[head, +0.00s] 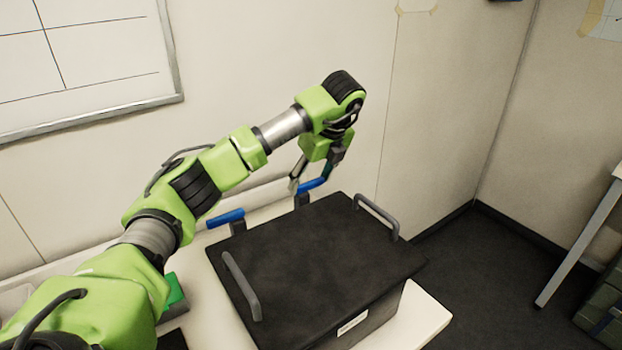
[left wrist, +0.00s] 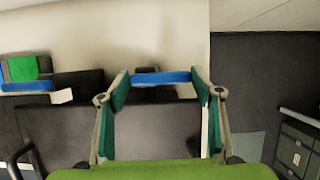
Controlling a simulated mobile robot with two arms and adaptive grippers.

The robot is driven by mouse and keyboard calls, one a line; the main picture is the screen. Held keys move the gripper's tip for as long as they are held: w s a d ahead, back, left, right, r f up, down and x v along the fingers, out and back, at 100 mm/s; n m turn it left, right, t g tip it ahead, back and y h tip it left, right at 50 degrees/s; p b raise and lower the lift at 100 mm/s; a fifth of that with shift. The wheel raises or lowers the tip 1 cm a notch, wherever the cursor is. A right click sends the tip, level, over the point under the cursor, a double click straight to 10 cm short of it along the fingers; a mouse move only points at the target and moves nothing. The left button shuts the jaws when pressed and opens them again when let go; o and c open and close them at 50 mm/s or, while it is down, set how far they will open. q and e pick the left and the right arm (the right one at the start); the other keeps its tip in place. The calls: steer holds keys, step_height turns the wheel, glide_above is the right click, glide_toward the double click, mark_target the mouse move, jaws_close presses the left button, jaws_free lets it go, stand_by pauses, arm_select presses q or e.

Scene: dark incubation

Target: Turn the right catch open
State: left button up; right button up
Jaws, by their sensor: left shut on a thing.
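The right catch (head: 313,184) is a blue lever on a grey post at the back edge of the black box (head: 310,255). My left gripper (head: 311,183) reaches it from above and is shut on its blue lever. In the left wrist view the blue lever (left wrist: 160,78) spans the space between the two green-padded fingers. The left catch (head: 225,218), also blue, stands at the box's back left, apart from the gripper. My right gripper is not in view.
The box has two grey handles (head: 241,286) (head: 376,217) on its lid and stands on a white table (head: 428,316). A green object (head: 174,290) lies left of it. The wall is close behind. Dark floor is open at the right, with a table leg (head: 578,245) beyond.

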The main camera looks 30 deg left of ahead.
arm_select(q)
steer(key=shift+r, duration=0.1)
steer(key=o, duration=1.1)
steer(key=v, duration=1.2)
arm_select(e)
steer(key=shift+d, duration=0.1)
